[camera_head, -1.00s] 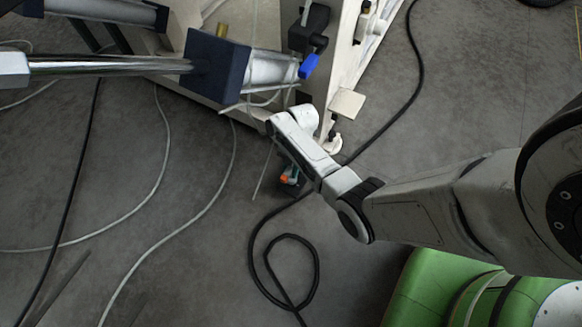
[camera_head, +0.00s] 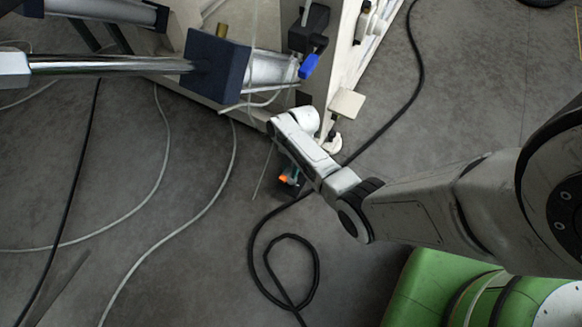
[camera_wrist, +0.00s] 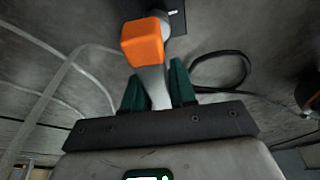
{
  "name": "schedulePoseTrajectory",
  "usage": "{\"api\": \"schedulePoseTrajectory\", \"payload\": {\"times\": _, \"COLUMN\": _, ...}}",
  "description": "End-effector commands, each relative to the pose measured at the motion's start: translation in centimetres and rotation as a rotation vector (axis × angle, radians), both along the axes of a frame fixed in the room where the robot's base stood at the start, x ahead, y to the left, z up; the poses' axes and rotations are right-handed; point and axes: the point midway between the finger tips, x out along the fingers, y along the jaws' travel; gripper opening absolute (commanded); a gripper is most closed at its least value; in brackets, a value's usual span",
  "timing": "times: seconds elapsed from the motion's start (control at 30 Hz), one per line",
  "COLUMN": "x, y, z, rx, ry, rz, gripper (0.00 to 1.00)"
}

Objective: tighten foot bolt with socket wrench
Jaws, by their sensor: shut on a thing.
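The socket wrench (camera_wrist: 143,43) has an orange end and a grey shaft. In the wrist view it stands between the two dark green fingers of my gripper (camera_wrist: 157,82), which is shut on the shaft. In the head view only the orange end (camera_head: 284,179) shows, beside my wrist above the floor; my arm hides most of the gripper. A pale round foot (camera_head: 333,143) of the machine shows just right of my wrist, under a small beige plate. I cannot make out the bolt itself. A dark plate with a silvery round part (camera_wrist: 170,20) lies behind the orange end; whether they touch is unclear.
The machine's cream frame (camera_head: 345,60) stands above and behind my wrist, with a blue lever (camera_head: 309,66) on it. A black cable (camera_head: 316,262) loops on the floor below my wrist. Thin grey cables (camera_head: 185,222) cross the floor at left. Open floor lies at right.

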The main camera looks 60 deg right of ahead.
Motion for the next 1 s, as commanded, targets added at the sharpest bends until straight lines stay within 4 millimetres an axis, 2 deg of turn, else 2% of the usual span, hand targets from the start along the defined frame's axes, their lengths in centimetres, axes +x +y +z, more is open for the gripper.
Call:
{"api": "schedulePoseTrajectory", "payload": {"times": 0.13, "x": 0.02, "y": 0.0, "z": 0.13, "rx": 0.0, "ry": 0.002, "rz": -0.124, "gripper": 0.0}}
{"api": "schedulePoseTrajectory", "payload": {"times": 0.4, "x": 0.06, "y": -0.01, "z": -0.01, "rx": 0.0, "ry": 0.0, "rz": -0.147, "gripper": 0.0}}
{"api": "schedulePoseTrajectory", "payload": {"times": 0.63, "x": 0.13, "y": 0.05, "z": 0.06, "rx": 0.001, "ry": 0.001, "rz": -0.323, "gripper": 0.0}}
{"api": "schedulePoseTrajectory", "payload": {"times": 0.9, "x": 0.17, "y": 0.0, "z": -0.07, "rx": 0.001, "ry": 0.001, "rz": -0.346, "gripper": 0.0}}
{"api": "schedulePoseTrajectory", "payload": {"times": 1.0, "x": 0.16, "y": -0.01, "z": 0.07, "rx": 0.001, "ry": 0.001, "rz": -0.406, "gripper": 0.0}}
